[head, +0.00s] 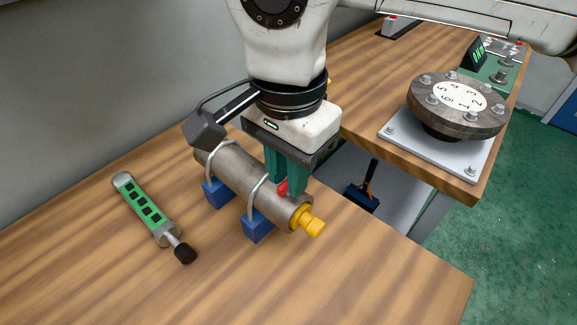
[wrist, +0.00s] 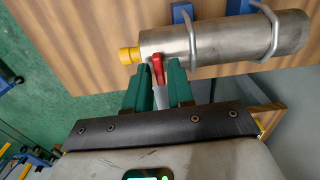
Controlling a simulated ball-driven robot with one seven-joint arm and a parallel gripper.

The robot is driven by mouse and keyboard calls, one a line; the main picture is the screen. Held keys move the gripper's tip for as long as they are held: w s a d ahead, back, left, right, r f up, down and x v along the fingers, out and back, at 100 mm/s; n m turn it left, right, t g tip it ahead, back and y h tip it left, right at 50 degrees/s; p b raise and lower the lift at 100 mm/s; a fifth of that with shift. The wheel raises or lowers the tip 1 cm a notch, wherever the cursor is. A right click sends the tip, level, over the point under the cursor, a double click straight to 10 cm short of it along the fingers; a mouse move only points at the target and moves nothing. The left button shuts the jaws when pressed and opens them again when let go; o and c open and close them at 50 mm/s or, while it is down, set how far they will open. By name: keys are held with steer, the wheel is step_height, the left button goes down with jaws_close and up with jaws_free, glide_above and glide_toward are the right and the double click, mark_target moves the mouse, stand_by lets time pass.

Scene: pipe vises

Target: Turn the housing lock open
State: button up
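The housing is a grey metal cylinder (head: 240,172) lying on its side, with a yellow end piece (head: 313,226) at its near right end. It also shows in the wrist view (wrist: 225,38). A small red lock lever (wrist: 158,68) sticks out from its side near the yellow end; in the head view it shows (head: 283,188) partly behind a finger. My gripper (wrist: 160,88) has green fingers, one on each side of the lever, with a narrow gap between them. The fingers look open; contact with the lever is not clear. The gripper also shows in the head view (head: 287,188).
Two blue blocks (head: 257,229) with metal U-clamps hold the housing on the wooden table (head: 370,275). A green-and-grey tool (head: 147,208) lies to the left. A numbered round flange (head: 458,104) on a white plate stands right, across a gap.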

steer(key=shift+o, duration=1)
step_height(320, 180, up, 11)
steer(key=shift+p, duration=0.4)
